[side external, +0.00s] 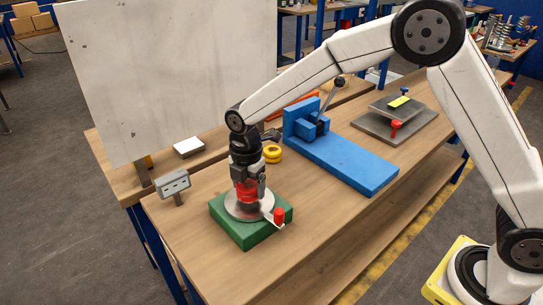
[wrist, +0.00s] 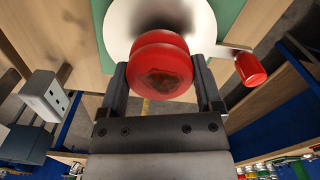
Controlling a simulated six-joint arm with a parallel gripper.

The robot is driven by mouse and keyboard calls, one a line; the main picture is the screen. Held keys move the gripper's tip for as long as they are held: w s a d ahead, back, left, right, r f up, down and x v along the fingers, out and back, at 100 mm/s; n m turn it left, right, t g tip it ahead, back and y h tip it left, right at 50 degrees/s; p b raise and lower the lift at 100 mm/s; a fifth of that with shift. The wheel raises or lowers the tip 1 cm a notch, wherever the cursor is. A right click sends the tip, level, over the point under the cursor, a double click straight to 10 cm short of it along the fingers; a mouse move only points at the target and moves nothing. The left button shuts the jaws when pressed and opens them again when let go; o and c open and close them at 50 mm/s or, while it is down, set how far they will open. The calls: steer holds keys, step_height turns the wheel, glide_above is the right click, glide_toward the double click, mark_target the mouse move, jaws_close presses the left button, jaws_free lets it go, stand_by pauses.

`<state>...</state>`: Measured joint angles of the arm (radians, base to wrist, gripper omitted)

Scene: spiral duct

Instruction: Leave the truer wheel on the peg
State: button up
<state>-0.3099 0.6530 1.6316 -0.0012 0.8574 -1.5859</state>
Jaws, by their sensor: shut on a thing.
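My gripper (side external: 248,186) points straight down over the green block (side external: 227,223) and is shut on a red grooved wheel (side external: 245,193). The wheel shows between the two dark fingers in the wrist view (wrist: 160,62), its near face dark and rusty. It is at the pale round disc (side external: 238,212) on the green block; I cannot tell whether it rests there or is just above. A crank with a red knob (side external: 279,215) sticks out from the disc. A yellow grooved wheel (side external: 272,155) sits on the bench behind my gripper. No peg is visible under the red wheel.
A grey gauge box (side external: 173,184) stands left of the green block. A blue fixture (side external: 345,160) with a lever is behind to the right. Grey plates (side external: 395,125) with a red knob lie farther right. A white block (side external: 188,147) lies near a large pale panel (side external: 165,70).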

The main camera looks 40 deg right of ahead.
mark_target(248, 184)
steer(key=shift+f, duration=0.75)
steer(key=o, duration=1.2)
steer(key=shift+c, duration=0.2)
steer(key=shift+r, duration=3.9)
